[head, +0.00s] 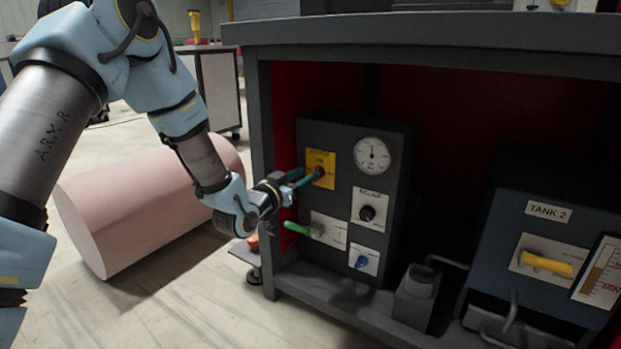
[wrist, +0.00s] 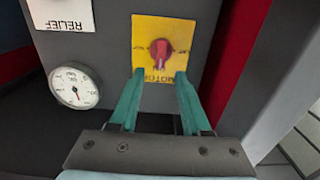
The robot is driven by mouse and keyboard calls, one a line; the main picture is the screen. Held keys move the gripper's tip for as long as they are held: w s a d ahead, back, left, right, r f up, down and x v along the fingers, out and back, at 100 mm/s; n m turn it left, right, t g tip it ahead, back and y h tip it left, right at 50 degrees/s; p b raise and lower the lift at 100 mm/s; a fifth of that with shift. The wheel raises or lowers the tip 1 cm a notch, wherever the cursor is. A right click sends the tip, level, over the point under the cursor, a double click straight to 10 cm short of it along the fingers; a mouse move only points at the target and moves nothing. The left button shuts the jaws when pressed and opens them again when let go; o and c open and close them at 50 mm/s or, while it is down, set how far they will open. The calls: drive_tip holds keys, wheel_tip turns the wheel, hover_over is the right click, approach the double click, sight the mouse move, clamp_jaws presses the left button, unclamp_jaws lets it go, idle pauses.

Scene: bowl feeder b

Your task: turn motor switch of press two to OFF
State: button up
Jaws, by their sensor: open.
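The motor switch is a red knob (wrist: 160,50) on a yellow plate (wrist: 145,28) marked MOTOR, on the front of a dark grey panel box (head: 390,150). In the head view the yellow plate (head: 328,160) is at the upper left of that box, partly behind my fingers. My gripper (wrist: 160,75) is open, its two green fingers pointing at the knob. The fingertips lie just short of the knob in the wrist view, one to each side; I cannot tell whether they touch. The plate's position markings are too small to read.
The box also carries a gauge (head: 371,155), a black knob (head: 367,212), a green lever (head: 298,229) and a blue knob (head: 361,262). It stands under a dark bench (head: 450,32). A TANK 2 unit (head: 500,215) is at right, a pink cylinder (head: 140,205) at left.

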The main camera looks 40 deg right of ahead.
sight(314, 169)
drive_tip(key=shift+b+x, duration=0.4)
drive_tip(key=shift+x, duration=1.35)
clamp_jaws()
